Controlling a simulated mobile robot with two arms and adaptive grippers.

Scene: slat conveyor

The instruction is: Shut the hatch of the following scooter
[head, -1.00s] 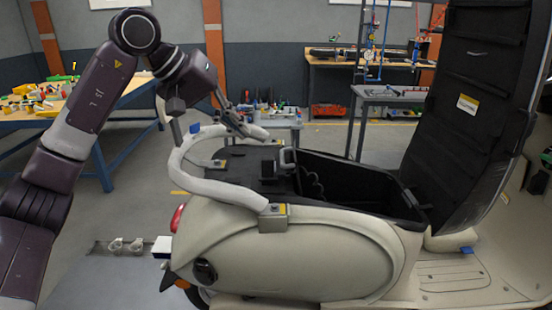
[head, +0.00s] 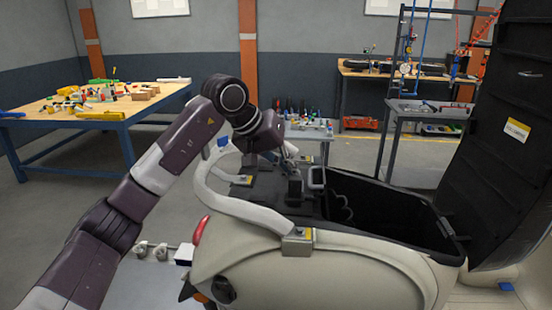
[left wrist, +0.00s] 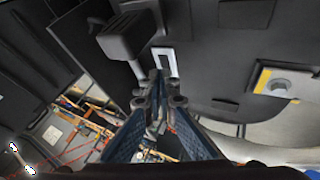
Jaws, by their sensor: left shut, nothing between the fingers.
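The scooter (head: 330,275) is cream-coloured and stands at the lower right of the head view. Its hatch (head: 490,160), a tall panel with a black ribbed underside and a yellow-and-white label, stands raised at the right. Below it the black storage compartment (head: 375,215) is open. My left gripper (head: 291,158) is shut and empty, above the black rear deck beside the compartment, close to a black block and a grey loop. In the left wrist view its fingers (left wrist: 158,90) are together in front of dark surfaces; contact cannot be told. My right gripper is not in view.
A pale curved grab rail (head: 210,190) rings the scooter's rear, under my left arm. A blue-legged workbench (head: 130,105) with small parts stands at the back left. Grey and wooden benches stand behind the scooter.

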